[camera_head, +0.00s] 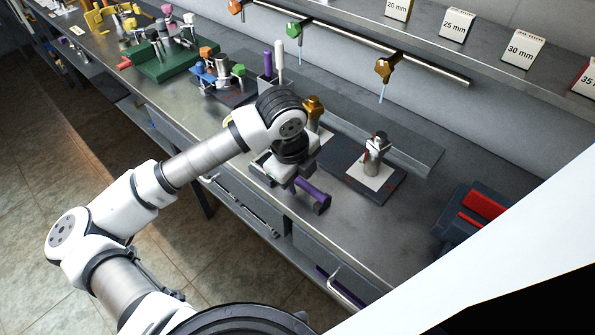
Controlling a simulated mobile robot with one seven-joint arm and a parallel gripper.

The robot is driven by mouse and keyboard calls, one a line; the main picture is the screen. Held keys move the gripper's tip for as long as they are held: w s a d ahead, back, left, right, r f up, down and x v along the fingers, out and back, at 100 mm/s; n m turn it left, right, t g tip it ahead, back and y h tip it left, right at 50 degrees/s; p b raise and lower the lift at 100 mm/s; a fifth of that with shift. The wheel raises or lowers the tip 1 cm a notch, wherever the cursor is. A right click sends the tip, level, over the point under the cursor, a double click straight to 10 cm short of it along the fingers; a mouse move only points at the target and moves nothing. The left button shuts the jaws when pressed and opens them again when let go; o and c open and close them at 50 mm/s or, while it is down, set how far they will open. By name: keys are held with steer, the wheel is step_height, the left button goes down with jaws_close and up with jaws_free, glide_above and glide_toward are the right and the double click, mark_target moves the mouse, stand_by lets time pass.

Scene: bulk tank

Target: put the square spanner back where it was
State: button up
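My gripper (291,182) is over the front part of the metal bench, pointing down. A purple bar-shaped tool with a dark end (315,198) shows right beside its fingers and sticks out to the right; it may be the square spanner. My wrist and the dark gripper body hide its other end, so I cannot tell whether the fingers are closed on it or whether it touches the bench. An upright purple handle (268,65) stands in a holder farther back, beside a white one (279,60).
A dark plate with a white sheet and a metal fitting (370,180) lies right of my gripper. A brass-coloured part (314,108) stands behind my wrist. A dark bin with red pieces (470,220) is at right. A rail with coloured valves (385,68) runs along the back.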

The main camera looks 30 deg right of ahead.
step_height(320, 180, up, 12)
steer(key=a+b, duration=0.2)
steer(key=shift+s+b, duration=0.3)
steer(key=shift+s, duration=0.1)
